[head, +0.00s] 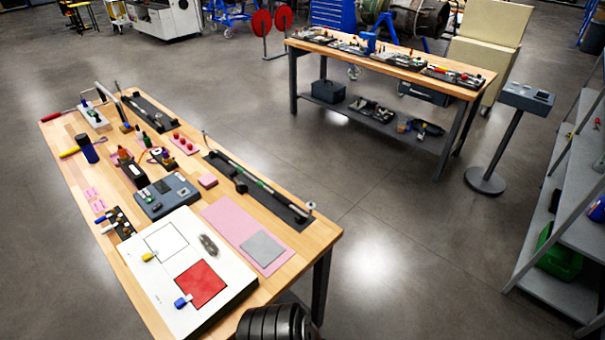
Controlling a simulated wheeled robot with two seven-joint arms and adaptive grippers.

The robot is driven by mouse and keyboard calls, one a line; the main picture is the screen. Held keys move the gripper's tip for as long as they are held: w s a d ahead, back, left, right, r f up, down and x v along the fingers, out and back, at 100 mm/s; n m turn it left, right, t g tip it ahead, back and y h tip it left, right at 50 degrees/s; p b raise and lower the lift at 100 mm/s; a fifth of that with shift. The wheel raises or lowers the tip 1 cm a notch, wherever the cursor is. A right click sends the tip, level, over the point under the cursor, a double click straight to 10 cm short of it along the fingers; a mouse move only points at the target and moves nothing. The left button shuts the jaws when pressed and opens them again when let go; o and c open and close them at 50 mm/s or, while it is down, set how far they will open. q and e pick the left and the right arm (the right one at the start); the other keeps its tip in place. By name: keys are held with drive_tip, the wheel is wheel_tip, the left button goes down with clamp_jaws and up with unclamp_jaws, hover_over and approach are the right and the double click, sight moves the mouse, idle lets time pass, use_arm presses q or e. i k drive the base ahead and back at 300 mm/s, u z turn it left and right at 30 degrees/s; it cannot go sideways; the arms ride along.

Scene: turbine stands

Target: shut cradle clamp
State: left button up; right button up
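On the near wooden workbench (325,232), a long black cradle-like base (290,212) holds a thin rod, with a small upright post at each end. A second similar black base (165,118) lies further back on the same bench, with a raised rod at its left end. I cannot tell which part is the cradle clamp, or whether any clamp is open or shut, as they are too small. Neither of my grippers can be made out. A dark ribbed part of mine shows at the bottom edge, apart from both bases.
The near bench also bears a white board (215,248) with a red square, a pink mat (222,215), a grey box (165,196) and several small tools. A second bench (400,58), a pedestal (500,140) and grey shelving (575,200) stand beyond. The floor between is clear.

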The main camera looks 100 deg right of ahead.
sight(233, 173)
drive_tip(key=z, duration=3.15)
